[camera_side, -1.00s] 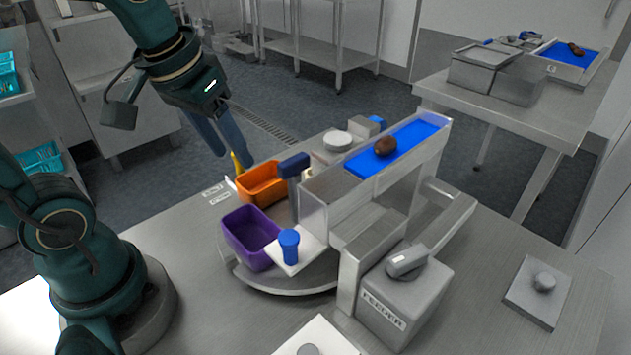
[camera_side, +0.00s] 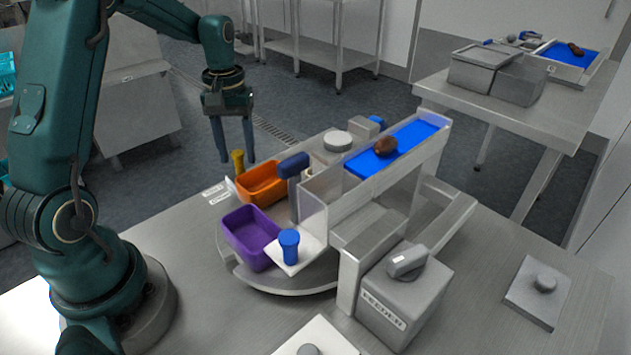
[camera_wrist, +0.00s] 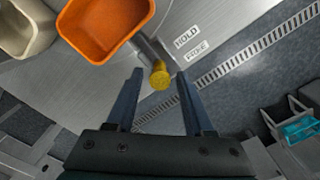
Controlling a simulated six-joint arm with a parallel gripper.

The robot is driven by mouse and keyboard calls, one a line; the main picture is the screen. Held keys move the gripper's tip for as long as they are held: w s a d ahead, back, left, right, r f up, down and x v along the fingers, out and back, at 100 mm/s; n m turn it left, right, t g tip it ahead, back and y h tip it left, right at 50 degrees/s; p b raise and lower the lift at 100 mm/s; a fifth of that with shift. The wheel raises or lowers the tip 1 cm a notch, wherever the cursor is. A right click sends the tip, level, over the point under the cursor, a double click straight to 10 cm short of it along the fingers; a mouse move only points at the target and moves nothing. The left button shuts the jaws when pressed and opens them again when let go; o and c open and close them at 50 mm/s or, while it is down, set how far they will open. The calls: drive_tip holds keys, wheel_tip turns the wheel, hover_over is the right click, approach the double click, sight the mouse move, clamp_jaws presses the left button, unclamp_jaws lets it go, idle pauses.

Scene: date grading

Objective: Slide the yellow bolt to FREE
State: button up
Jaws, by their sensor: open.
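The yellow bolt (camera_side: 238,161) has an upright round knob and stands behind the orange bin in the side view. In the wrist view its knob (camera_wrist: 160,77) sits at the end of a grey bar beside the orange bin. My gripper (camera_side: 236,160) points down and is open, with one finger on each side of the knob in the picture. In the wrist view the knob also shows between the fingertips (camera_wrist: 159,72), with gaps on both sides. I cannot tell whether the fingertips are level with it. Labels HOLD (camera_wrist: 187,37) and FREE (camera_wrist: 197,50) are on the table near the bolt.
The orange bin (camera_side: 259,190) and purple bin (camera_side: 246,255) stand on a round plate. A blue-topped post (camera_side: 294,166) rises beside the orange bin. A blue chute (camera_side: 415,135) holds a brown date (camera_side: 385,146). The table's edge lies close behind the bolt.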

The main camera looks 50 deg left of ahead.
drive_tip(key=shift+f, duration=1.3)
clamp_jaws()
idle(0.5)
